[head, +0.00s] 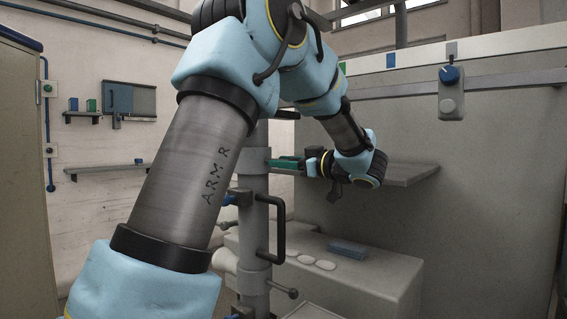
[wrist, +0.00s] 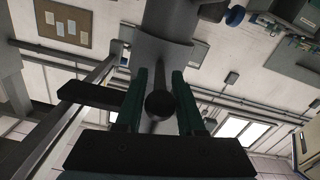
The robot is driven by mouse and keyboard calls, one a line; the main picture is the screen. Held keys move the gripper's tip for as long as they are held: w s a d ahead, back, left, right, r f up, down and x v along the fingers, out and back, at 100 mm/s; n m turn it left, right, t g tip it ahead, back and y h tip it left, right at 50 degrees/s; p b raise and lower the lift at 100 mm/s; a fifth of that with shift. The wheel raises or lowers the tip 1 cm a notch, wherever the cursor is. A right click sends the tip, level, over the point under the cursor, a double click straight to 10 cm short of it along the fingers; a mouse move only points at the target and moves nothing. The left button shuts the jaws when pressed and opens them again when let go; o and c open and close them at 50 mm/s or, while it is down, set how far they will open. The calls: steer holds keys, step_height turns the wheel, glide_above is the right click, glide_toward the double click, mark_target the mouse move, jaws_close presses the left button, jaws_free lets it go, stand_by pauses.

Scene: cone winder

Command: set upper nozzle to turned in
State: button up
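The upper nozzle's lever shows in the wrist view as a rod with a dark ball knob (wrist: 160,103) between my gripper's green fingers. The rod runs up to a grey upright post (wrist: 165,48). The ball nearly fills the gap; I cannot tell if the fingers press on it. In the head view my gripper (head: 284,163) is beside the grey post (head: 257,210), at its upper right. The gripper and my arm hide the upper nozzle there, so its turn angle cannot be read. A lower lever with a ball end (head: 292,293) sticks out right from the post.
A black handle (head: 277,228) juts from the post below my gripper. A grey shelf (head: 405,174) is right behind it. A grey bench (head: 345,275) with white discs and a blue block is below. A control box (head: 451,92) hangs at right.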

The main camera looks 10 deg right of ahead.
jaws_close()
stand_by(1.1)
